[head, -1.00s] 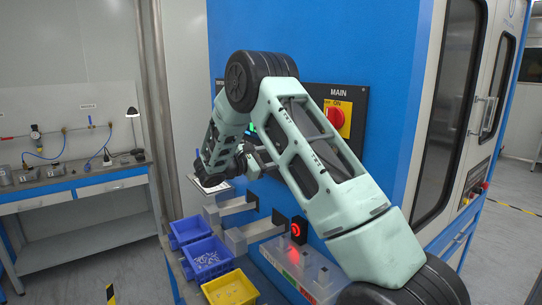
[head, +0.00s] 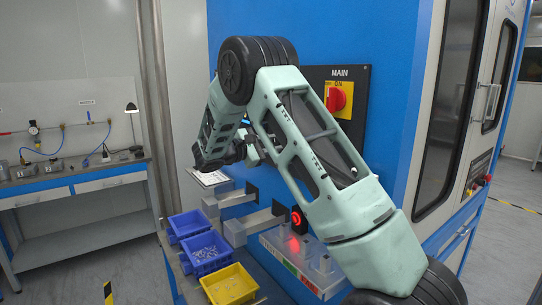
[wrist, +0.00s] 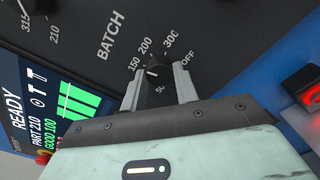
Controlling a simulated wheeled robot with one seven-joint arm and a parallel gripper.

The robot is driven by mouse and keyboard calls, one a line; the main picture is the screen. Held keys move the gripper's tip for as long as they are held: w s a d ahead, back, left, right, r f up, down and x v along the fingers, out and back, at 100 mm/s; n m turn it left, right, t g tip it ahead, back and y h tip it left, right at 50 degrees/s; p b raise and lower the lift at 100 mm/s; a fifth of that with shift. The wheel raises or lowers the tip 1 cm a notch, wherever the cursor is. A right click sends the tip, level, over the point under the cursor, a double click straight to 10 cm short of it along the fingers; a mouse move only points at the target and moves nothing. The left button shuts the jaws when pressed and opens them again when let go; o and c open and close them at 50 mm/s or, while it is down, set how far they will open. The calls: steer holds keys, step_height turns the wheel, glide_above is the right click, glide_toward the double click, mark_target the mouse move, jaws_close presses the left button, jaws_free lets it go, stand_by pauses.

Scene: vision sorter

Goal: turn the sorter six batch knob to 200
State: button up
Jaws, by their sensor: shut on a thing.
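The batch knob (wrist: 158,71) is a dark knob on a dark panel under the word BATCH in the wrist view. Labels 150, 200, 300 and OFF ring its upper side; a label below it is partly covered. A small white mark on the knob faces the 150 and 200 side; I cannot tell which exactly. My gripper (wrist: 158,75) is shut on the knob, one pale finger on each side. In the head view my arm hides the knob and my fingertips.
A screen (wrist: 45,118) reading READY, PART 210, GOOD 100 is left of the knob. Another dial (wrist: 45,6) is above left. A red MAIN switch (head: 338,98) is right of my arm. Blue bins (head: 203,250) and a yellow bin (head: 230,286) stand below.

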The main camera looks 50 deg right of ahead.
steer(key=m+b, duration=0.7)
steer(key=b, duration=0.5)
steer(key=shift+f, duration=0.2)
steer(key=shift+r+m, duration=0.15)
steer(key=shift+m, duration=0.15)
steer(key=o, duration=1)
steer(key=shift+c, duration=0.2)
steer(key=b+v, duration=0.2)
steer(key=v, duration=1.5)
steer(key=shift+a, duration=0.25)
